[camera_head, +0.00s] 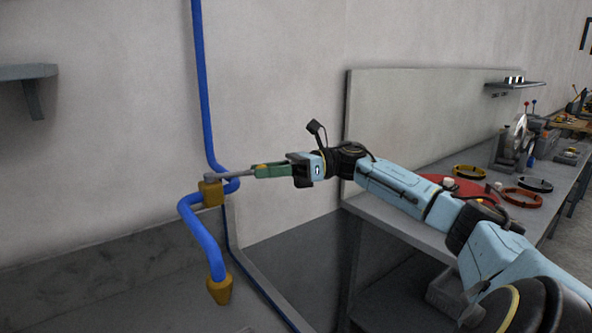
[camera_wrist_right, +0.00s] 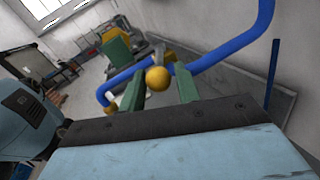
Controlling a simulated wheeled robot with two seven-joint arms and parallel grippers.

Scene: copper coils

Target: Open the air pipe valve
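The blue air pipe (camera_head: 200,85) comes down the wall at the left and bends into a brass-yellow valve (camera_head: 211,193). A thin grey lever (camera_head: 228,176) points right from the valve's top, towards my right gripper (camera_head: 254,171). In the right wrist view the green fingers of my right gripper (camera_wrist_right: 160,90) stand apart, with a yellow rounded part of the valve (camera_wrist_right: 158,78) showing beyond the gap. The blue pipe (camera_wrist_right: 235,45) passes behind. I cannot tell whether a finger touches the lever. My left gripper is in neither view.
A workbench (camera_head: 400,225) with a back panel stands at the right, holding a red disc (camera_head: 455,188) and several coil rings. A yellow lower pipe fitting (camera_head: 219,290) sits below the valve. A small shelf (camera_head: 28,72) is on the left wall.

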